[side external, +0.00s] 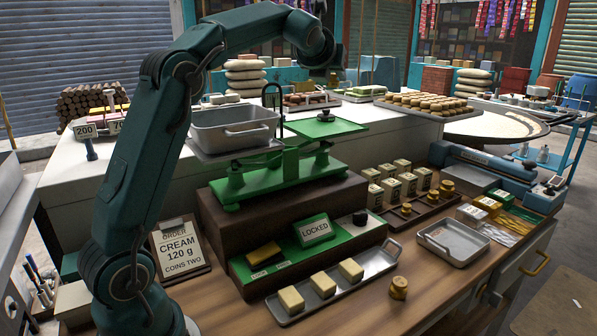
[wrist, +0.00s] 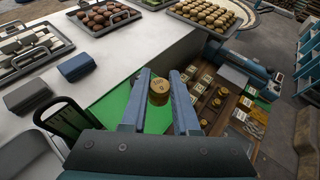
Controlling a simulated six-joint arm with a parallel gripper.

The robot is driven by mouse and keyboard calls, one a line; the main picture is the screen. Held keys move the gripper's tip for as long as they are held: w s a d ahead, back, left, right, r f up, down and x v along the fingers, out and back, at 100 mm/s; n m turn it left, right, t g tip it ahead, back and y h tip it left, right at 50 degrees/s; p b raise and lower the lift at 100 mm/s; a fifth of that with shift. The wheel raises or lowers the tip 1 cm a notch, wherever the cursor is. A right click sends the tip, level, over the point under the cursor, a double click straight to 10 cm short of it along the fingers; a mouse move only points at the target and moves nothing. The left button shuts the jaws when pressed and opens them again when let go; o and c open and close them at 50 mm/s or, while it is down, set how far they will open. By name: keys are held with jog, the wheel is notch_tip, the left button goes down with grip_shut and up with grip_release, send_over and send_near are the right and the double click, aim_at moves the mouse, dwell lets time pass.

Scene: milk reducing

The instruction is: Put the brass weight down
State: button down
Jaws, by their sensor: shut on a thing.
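My gripper (wrist: 158,102) is shut on a brass weight (wrist: 159,92) with dark markings on its top, held between the fingertips in the wrist view. The green right pan (wrist: 116,102) of the balance scale lies below and beyond the fingers. In the side view the green balance (side external: 275,180) stands on a dark wooden box, and its right pan (side external: 338,129) bears a small dark thing I cannot make out. My wrist is above and behind that pan; the held weight is not clear there. The left pan (side external: 205,158) bears a grey metal tub (side external: 235,128).
A tray of pale blocks (side external: 337,287) and another brass weight (side external: 398,288) are at the front.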

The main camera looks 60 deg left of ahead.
aim_at(322, 130)
jog(key=shift+y, duration=0.3)
jog(key=shift+s+a+f, duration=0.15)
jog(key=shift+a+f, duration=0.2)
jog(key=shift+f, duration=1.3)
jog(key=shift+s+a+f, duration=0.2)
jog(key=shift+a+f, duration=0.15)
jog(key=shift+f, duration=1.3)
jog(key=shift+s+a+f, duration=0.15)
jog(key=shift+a+f, duration=0.2)
jog(key=shift+f, duration=1.3)
jog(key=shift+f, duration=0.1)
jog(key=c, duration=0.7)
grip_release()
jog(key=shift+n, duration=0.3)
jog(key=shift+o, duration=0.2)
